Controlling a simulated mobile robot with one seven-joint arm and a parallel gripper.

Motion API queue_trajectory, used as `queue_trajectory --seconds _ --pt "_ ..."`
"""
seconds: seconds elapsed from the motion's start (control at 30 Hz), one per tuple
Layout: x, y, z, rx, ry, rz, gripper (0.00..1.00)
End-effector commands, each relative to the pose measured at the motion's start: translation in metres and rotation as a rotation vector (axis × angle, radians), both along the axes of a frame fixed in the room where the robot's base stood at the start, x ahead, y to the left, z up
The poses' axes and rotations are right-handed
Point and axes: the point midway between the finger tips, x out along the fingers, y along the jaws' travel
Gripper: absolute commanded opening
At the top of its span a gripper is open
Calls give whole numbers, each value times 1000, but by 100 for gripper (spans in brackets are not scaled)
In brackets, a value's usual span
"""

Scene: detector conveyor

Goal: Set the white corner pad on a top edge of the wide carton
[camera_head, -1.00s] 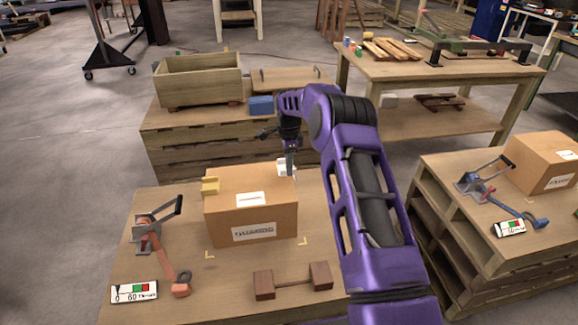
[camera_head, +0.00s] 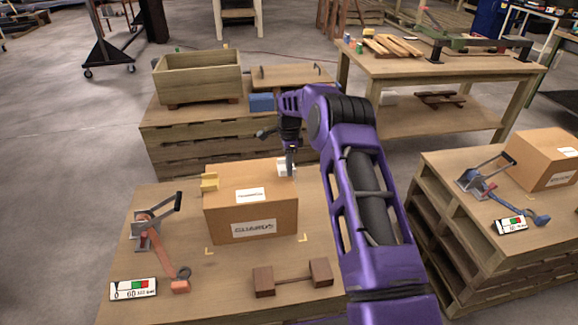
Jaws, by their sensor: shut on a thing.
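The wide carton (camera_head: 228,217) is a closed brown box with white labels, standing on the near wooden table. The small white corner pad (camera_head: 282,164) is at the carton's far right top corner. My gripper (camera_head: 289,172) points down there and is shut on the pad, which it partly hides. The pad looks at or very close to the top edge; I cannot tell whether it touches. A pale yellow corner pad (camera_head: 209,182) sits on the carton's left top edge.
A tensioner with an orange strap (camera_head: 165,256), a gauge card (camera_head: 133,289) and a brown wooden bar piece (camera_head: 293,278) lie around the carton. Behind are a wooden crate (camera_head: 198,90) and a blue block (camera_head: 262,102). Another carton (camera_head: 545,160) stands on the right pallet.

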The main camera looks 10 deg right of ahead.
Motion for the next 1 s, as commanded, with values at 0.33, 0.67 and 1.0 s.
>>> queue_trajectory --seconds 0.33,0.67,1.0 --pt "0 0 -10 0 0 0 0" --pt "0 0 -18 0 0 0 0" --pt "0 0 -26 0 0 0 0"
